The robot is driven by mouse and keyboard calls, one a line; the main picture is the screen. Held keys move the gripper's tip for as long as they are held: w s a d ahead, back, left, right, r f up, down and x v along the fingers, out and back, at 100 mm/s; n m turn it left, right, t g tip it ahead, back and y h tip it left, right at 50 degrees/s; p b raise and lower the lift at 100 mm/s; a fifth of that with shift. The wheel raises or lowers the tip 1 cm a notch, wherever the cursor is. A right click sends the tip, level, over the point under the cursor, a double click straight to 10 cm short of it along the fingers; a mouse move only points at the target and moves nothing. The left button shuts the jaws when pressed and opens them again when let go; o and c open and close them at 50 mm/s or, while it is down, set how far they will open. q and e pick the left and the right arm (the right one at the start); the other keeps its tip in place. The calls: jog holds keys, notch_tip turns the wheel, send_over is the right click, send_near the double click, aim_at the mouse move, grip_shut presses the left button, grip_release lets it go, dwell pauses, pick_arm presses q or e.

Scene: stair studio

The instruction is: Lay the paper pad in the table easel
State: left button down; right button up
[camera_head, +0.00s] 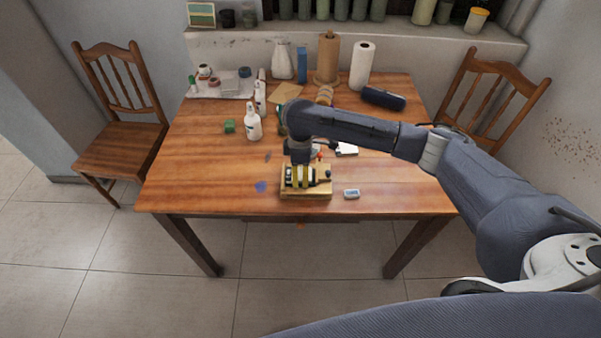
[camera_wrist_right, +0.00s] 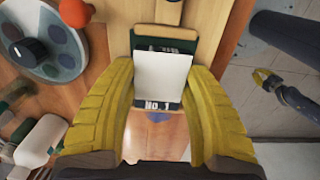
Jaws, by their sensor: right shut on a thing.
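My right gripper (camera_head: 298,181) is over the wooden table easel (camera_head: 305,195) near the table's front edge. In the right wrist view, its yellow fingers (camera_wrist_right: 165,110) are shut on the paper pad (camera_wrist_right: 163,78). The pad has a white sheet over a dark green backing with pale lettering along its lower edge. Pale wood of the easel (camera_wrist_right: 233,30) shows beside and beyond the pad. I cannot tell whether the pad rests on the easel. What looks like my left gripper (camera_wrist_right: 266,82) shows small at the right, over the floor; its opening is unclear.
A white bottle (camera_head: 253,122) and a green block (camera_head: 229,126) stand left of the easel. A small pale eraser-like block (camera_head: 351,194) lies to its right. In the wrist view, a round palette (camera_wrist_right: 42,45) is close on the left. The front left tabletop is mostly clear.

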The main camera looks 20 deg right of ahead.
aim_at(300, 174)
jog(key=shift+f, duration=0.15)
jog(key=o, duration=1.1)
notch_tip(300, 174, up, 12)
jog(key=shift+r, duration=0.15)
